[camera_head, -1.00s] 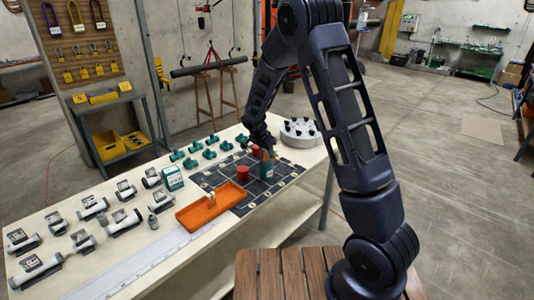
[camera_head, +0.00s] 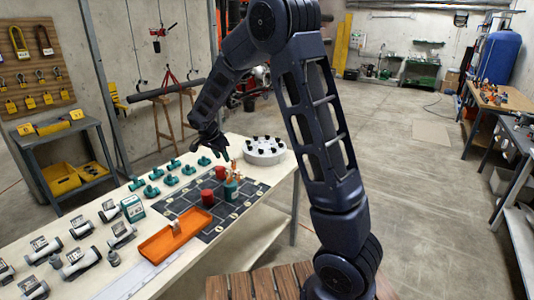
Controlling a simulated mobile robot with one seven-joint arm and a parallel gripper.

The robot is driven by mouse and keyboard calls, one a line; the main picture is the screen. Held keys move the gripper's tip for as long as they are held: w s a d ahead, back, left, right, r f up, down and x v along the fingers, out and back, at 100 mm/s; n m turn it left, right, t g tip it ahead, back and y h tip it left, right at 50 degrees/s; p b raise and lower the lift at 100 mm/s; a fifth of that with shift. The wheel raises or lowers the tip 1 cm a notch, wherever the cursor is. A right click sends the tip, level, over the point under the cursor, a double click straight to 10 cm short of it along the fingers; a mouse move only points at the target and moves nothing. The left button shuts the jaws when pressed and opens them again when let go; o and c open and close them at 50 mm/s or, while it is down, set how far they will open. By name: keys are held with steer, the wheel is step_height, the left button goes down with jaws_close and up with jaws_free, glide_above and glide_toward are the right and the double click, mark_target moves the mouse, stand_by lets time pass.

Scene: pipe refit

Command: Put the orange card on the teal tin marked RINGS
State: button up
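A small teal tin (camera_head: 230,191) stands upright on the dark gridded mat, beside two red tins (camera_head: 207,197). Its marking is too small to read.
The dark mat (camera_head: 180,208) lies on a pale bench. An orange tray (camera_head: 160,246) holds a small light object. A white round holder (camera_head: 264,150) stands behind right.

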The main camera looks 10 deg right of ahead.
steer(key=s+d+r+n+y, duration=0.1)
steer(key=s+d+r+n, duration=0.1)
steer(key=s+d+r, duration=0.6)
steer(key=s+d+r+n+y, duration=0.15)
steer(key=s+d+r, duration=0.35)
steer(key=d, duration=0.6)
steer(key=s+d+r+n, duration=0.1)
steer(key=s+d, duration=0.2)
steer(key=s, duration=0.3)
steer(key=s+d+r+n, duration=0.1)
steer(key=s+d+n, duration=0.1)
steer(key=s, duration=0.5)
steer(key=s+d+r+n+t, duration=0.1)
steer(key=s+d+n, duration=0.1)
steer(key=s, duration=0.4)
steer(key=shift+s+d+r+y, duration=0.25)
steer(key=shift+s+d+y, duration=0.15)
steer(key=shift+d, duration=0.45)
